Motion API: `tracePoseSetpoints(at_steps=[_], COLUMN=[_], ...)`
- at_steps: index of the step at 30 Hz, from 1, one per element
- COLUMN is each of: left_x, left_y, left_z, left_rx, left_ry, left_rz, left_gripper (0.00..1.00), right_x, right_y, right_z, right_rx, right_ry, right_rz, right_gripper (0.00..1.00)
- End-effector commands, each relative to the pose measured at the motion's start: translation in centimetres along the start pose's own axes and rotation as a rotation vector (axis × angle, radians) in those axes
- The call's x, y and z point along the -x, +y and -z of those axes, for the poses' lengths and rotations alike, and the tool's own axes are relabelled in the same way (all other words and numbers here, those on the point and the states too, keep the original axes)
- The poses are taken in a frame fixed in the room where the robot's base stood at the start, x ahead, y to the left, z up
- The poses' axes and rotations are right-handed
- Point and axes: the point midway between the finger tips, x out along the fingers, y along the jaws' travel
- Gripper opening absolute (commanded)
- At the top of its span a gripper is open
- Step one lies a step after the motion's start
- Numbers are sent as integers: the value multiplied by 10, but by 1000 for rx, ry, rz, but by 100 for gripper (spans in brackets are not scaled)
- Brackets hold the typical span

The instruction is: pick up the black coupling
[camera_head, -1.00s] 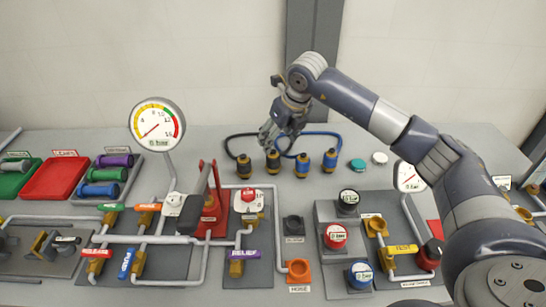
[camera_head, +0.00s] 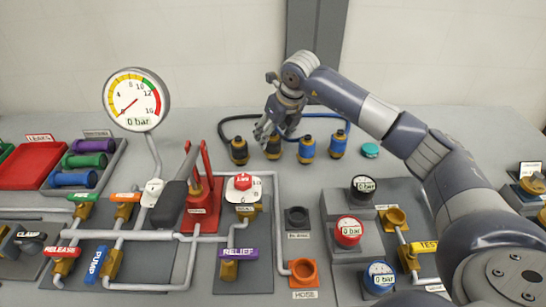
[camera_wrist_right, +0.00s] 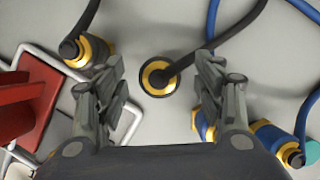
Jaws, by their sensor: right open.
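Two black couplings with brass-yellow rings stand on the grey table at the back: one at the left end of the row (camera_head: 239,151), and one to its right (camera_head: 273,148). Black hose joins them. My right gripper (camera_head: 265,130) is open and empty above the second one, pointing down. In the right wrist view, that coupling (camera_wrist_right: 158,77) shows from above, between and slightly beyond the open fingers (camera_wrist_right: 162,95), touching neither. The left-end coupling (camera_wrist_right: 85,50) lies outside the left finger there. My left gripper is not in view.
Two blue couplings (camera_head: 306,150) (camera_head: 338,144) with blue hose stand close on the right. A red pump stand (camera_head: 198,190) is to the front left. A teal cap (camera_head: 370,151) lies further right. Bare table lies between the couplings and the front fixtures.

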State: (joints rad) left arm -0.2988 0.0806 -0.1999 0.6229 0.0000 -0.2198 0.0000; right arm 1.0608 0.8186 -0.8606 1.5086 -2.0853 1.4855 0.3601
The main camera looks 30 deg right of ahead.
Motion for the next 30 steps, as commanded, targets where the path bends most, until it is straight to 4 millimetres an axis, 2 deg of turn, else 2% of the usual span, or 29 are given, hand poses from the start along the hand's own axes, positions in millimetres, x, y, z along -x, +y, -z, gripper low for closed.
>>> tracePoseSetpoints(at_steps=[1, 5, 15, 22, 23, 27, 30], left_x=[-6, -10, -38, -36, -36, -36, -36], left_y=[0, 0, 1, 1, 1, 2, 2], left_z=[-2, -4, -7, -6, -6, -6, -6], left_rx=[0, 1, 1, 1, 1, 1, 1], left_ry=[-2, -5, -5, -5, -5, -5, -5], left_rz=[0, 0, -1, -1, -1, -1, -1], left_gripper=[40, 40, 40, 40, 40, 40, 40], right_x=[-8, -16, -60, -60, -60, -60, -60], right_y=[0, 0, 2, 2, 2, 2, 2], right_z=[1, 1, 4, 3, 3, 3, 3], right_rx=[-1, 0, -1, 0, 0, 0, 0], right_ry=[0, -1, -1, -2, -2, -1, -1], right_rz=[0, 0, 0, 1, 1, 1, 1], right_gripper=[62, 62, 62, 62, 60, 28, 9])
